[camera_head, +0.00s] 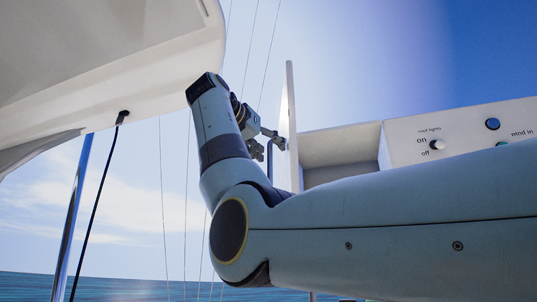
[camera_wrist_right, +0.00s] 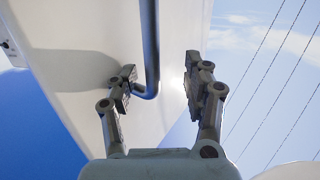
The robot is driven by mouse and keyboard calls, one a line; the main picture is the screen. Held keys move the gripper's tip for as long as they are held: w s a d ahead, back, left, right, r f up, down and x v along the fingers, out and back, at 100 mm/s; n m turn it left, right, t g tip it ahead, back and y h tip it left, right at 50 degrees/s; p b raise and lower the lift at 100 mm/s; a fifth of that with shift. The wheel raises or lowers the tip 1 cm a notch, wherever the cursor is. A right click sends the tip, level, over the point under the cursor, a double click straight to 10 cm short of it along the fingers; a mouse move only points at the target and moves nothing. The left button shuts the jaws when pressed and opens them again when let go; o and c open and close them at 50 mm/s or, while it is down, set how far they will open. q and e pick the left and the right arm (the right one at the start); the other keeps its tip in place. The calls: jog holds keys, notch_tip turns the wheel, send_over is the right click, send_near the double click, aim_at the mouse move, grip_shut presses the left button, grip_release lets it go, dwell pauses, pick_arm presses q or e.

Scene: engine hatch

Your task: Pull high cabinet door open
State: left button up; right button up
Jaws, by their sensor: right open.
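The high cabinet's white door (camera_head: 290,125) shows nearly edge-on in the head view, swung out at the left side of the open cabinet compartment (camera_head: 340,147). The door face (camera_wrist_right: 85,40) fills much of the right wrist view. Its dark bar handle (camera_wrist_right: 150,45) bends into the door at its lower end. My right gripper (camera_head: 270,146) is at the handle side of the door. In the wrist view its fingers (camera_wrist_right: 161,80) are open, one on each side of the handle, with gaps visible. Whether a fingertip touches the door is unclear. My left gripper is out of view.
A white panel (camera_head: 465,133) with knobs and labels sits right of the compartment. A white overhead structure (camera_head: 110,60) fills the upper left, with a metal pole (camera_head: 74,215) and a black cable (camera_head: 97,205) below it. Thin lines cross the open sky behind.

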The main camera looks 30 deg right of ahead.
notch_tip(320, 180, up, 7)
jog(key=shift+d+t+h, duration=0.3)
jog(key=shift+d, duration=0.15)
jog(key=f, duration=0.2)
jog(key=s+f+g+y, duration=0.1)
jog(key=f, duration=0.1)
jog(key=f+g, duration=0.1)
jog(key=f, duration=0.1)
jog(key=shift+s+m+y, duration=0.15)
jog(key=shift+m+y, duration=0.15)
jog(key=shift+m, duration=0.1)
jog(key=shift+a+r+p, duration=0.15)
jog(key=shift+a+p, duration=0.25)
jog(key=shift+p, duration=0.1)
jog(key=w+a+p, duration=0.3)
jog(key=a+p, duration=0.3)
jog(key=a, duration=0.5)
jog(key=shift+a+f, duration=0.3)
jog(key=shift+f, duration=0.05)
